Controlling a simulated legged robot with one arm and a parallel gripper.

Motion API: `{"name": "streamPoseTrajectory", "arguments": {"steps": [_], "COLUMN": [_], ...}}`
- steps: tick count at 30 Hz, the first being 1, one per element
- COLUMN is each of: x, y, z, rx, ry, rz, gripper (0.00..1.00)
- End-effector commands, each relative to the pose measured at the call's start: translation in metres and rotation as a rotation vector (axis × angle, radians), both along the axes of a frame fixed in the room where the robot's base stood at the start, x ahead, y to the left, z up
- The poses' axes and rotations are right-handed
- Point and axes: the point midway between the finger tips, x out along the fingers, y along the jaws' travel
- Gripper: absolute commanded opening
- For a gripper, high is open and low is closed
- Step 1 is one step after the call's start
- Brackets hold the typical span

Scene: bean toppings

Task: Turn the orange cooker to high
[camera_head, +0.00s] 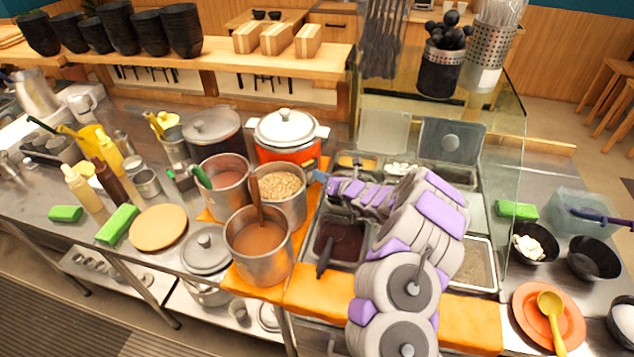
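The orange cooker (283,153) stands at the back middle of the steel counter, with a white lid (286,126) on top and pale handles at its sides. Its lower front is hidden behind the pots before it, so I cannot make out its control. My grey and purple arm reaches up from the bottom right and bends left. My gripper (325,180) is at the arm's far end, low and to the right of the cooker, close to its right side in the picture. The fingers are small and dark, and I cannot tell whether they touch anything or are open.
Metal pots of brown liquid (259,240), pinkish liquid (225,172) and grain (279,188) crowd the cooker's front. A dark lidded pot (213,127) stands to its left. Topping wells (338,241) lie under my arm. A glass guard (515,150) stands at right.

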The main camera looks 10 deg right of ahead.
Motion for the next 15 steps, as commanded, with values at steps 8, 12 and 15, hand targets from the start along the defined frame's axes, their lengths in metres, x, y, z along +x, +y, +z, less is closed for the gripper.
{"name": "streamPoseTrajectory", "arguments": {"steps": [8,12,15], "x": [0.001,0.003,0.004], "y": [0.004,0.0,-0.002], "z": [-0.017,-0.019,-0.019], "rx": [-0.009,-0.01,-0.009], "ry": [0.02,0.019,0.018], "rz": [0.018,0.015,0.014], "gripper": [0.0,0.0,0.0]}}
